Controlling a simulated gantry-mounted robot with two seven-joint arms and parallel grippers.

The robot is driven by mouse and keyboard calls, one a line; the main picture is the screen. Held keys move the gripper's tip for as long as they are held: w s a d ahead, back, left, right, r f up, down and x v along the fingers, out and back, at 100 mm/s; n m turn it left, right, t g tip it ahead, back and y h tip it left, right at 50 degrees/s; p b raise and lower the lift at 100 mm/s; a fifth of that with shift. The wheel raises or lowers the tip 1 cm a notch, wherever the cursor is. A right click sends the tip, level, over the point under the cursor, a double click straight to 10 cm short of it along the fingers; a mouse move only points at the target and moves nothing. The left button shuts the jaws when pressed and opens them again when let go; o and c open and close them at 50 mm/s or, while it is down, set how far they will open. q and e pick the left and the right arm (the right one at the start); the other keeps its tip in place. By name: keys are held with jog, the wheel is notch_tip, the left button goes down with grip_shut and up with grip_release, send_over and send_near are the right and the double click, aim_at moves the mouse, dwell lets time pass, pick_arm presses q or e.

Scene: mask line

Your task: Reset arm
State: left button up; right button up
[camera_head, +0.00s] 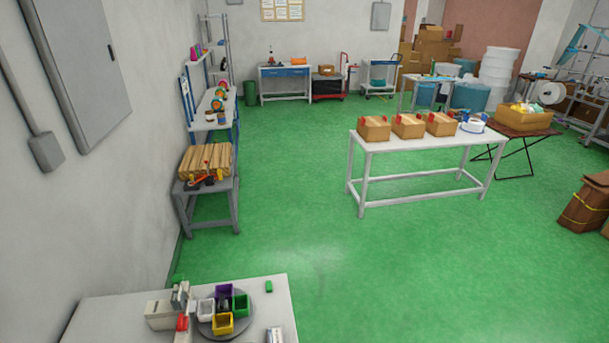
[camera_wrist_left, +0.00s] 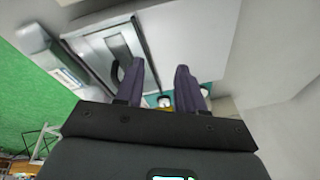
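My left gripper (camera_wrist_left: 155,80) shows in the left wrist view. Its two dark fingers stand well apart, and I see nothing held between them. Small white, teal and yellow shapes (camera_wrist_left: 168,102) show beyond the gap; they are too small to name. Neither arm shows in the head view, and my right gripper is in no view.
In the head view a white table (camera_head: 255,298) at the bottom left bears a round grey tray of coloured bins. A long white table (camera_head: 425,153) with several cardboard boxes stands centre right. A shelf rack (camera_head: 213,125) lines the left wall. Green floor (camera_head: 300,200) between is clear.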

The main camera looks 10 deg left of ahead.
pick_arm(q)
jog(key=s+d+r+m+h, duration=0.1)
jog(key=s+d+r, duration=0.45)
jog(key=s, duration=0.35)
jog(key=w+p+v, duration=0.2)
jog(key=p+v, duration=0.5)
jog(key=p, duration=0.1)
jog(key=w+r+p+v, duration=0.1)
jog(key=p+v, duration=0.7)
jog(key=shift+w+t, duration=0.3)
jog(key=shift+t, duration=0.1)
jog(key=shift+s+d+r, duration=0.1)
